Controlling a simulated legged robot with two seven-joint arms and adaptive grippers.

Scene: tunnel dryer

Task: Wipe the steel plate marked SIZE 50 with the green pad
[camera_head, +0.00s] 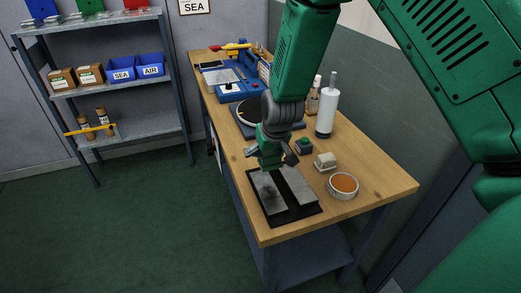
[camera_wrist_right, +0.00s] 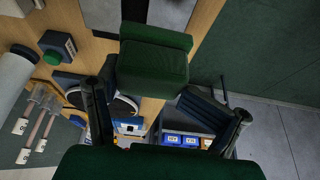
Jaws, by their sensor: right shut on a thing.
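My right gripper (camera_head: 272,157) is above the far end of a black tray (camera_head: 294,220) on the wooden bench. It is shut on the green pad (camera_wrist_right: 153,62), a dark green block that shows large in the right wrist view. The tray holds two grey steel plates side by side. The left plate (camera_head: 268,196) has dark smudges, and the right plate (camera_head: 299,187) looks cleaner. I cannot read a SIZE 50 mark on either plate. The gripper hides the plates' far ends, and I cannot tell whether the pad touches one. My left gripper is not in view.
Right of the tray are a bowl of orange stuff (camera_head: 343,185), a small pale block (camera_head: 325,161) and a green-button box (camera_head: 304,147). Behind stand a white bottle (camera_head: 327,110) and a round dark device (camera_head: 248,113). A shelf (camera_head: 140,126) stands left; the bench's near right corner is clear.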

